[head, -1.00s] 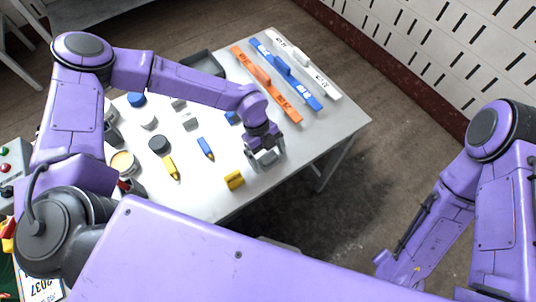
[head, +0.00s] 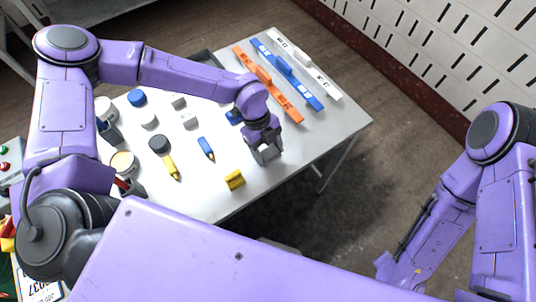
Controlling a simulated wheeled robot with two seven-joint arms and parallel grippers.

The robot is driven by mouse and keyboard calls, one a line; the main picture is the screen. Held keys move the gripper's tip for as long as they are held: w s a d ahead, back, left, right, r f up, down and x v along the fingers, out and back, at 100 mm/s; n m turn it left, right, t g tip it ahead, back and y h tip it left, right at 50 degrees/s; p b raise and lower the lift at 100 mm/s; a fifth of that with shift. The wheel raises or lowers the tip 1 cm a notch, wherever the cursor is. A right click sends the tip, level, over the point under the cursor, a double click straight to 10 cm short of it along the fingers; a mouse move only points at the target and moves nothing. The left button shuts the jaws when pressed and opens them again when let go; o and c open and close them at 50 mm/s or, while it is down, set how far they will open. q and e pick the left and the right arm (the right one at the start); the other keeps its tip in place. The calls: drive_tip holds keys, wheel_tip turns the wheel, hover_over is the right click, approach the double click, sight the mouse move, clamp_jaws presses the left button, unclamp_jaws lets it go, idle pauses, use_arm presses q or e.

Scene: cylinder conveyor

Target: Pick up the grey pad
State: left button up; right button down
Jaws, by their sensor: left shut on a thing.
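My left gripper (head: 267,157) is over the right part of the white table, its fingers pointing down. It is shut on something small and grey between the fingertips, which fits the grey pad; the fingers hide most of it. I cannot tell whether it touches the table. A yellow pad (head: 235,180) lies to the left and nearer me. A blue pad (head: 233,117) lies behind, partly hidden by my left arm. My right gripper is out of view; only links of the right arm show at the right.
The white table (head: 215,205) also holds a blue crayon-like piece (head: 206,148), a yellow one (head: 171,167), several small cylinders and light grey blocks. Orange (head: 268,85), blue (head: 287,74) and white (head: 305,63) bars lie at the back right. A dark tray (head: 205,58) is partly hidden behind my arm.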

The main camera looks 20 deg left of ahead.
use_arm(q)
drive_tip(key=s+a+r+p, duration=0.2)
drive_tip(key=s+r+p, duration=0.1)
drive_tip(key=s, duration=0.3)
drive_tip(key=s+a+r+p, duration=0.3)
drive_tip(key=s+r, duration=0.3)
drive_tip(key=s, duration=0.1)
drive_tip(key=shift+r, duration=0.25)
drive_tip(key=shift+w, duration=0.1)
